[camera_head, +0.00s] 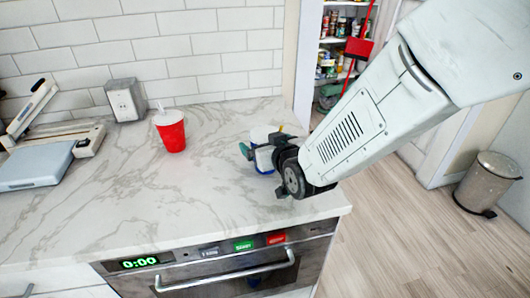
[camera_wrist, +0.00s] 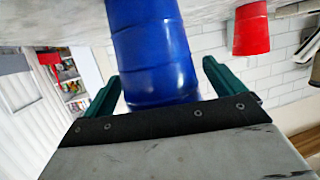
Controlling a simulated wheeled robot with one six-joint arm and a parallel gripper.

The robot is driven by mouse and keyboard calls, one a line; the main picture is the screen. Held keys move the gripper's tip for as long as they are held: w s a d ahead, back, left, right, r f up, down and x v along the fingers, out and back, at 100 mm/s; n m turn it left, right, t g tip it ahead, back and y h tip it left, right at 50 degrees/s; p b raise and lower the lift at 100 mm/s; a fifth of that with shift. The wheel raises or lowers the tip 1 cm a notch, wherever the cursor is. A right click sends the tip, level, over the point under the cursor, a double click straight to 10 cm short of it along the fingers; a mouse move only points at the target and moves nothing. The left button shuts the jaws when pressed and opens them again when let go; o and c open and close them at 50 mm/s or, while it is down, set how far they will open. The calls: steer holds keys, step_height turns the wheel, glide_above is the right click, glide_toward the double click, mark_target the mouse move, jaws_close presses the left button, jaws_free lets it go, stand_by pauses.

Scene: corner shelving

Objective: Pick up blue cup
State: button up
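The blue cup (camera_wrist: 152,50) fills the middle of the wrist view, which shows the scene upside down. It stands on the marble countertop between the two green fingers of my gripper (camera_wrist: 161,72). The fingers are apart, with a clear gap between the cup and the right finger; contact on the left side cannot be told. In the head view my gripper (camera_head: 264,171) is low over the counter near its right end. A white and blue object (camera_head: 263,158) shows there between the fingers, partly hidden by the gripper.
A red cup (camera_head: 171,131) with a straw stands to the left on the countertop (camera_head: 170,205). An oven (camera_head: 220,268) is under the counter. A trash bin (camera_head: 488,182) stands on the floor.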

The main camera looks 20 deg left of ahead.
steer(key=c, duration=0.9)
steer(key=shift+r, duration=0.1)
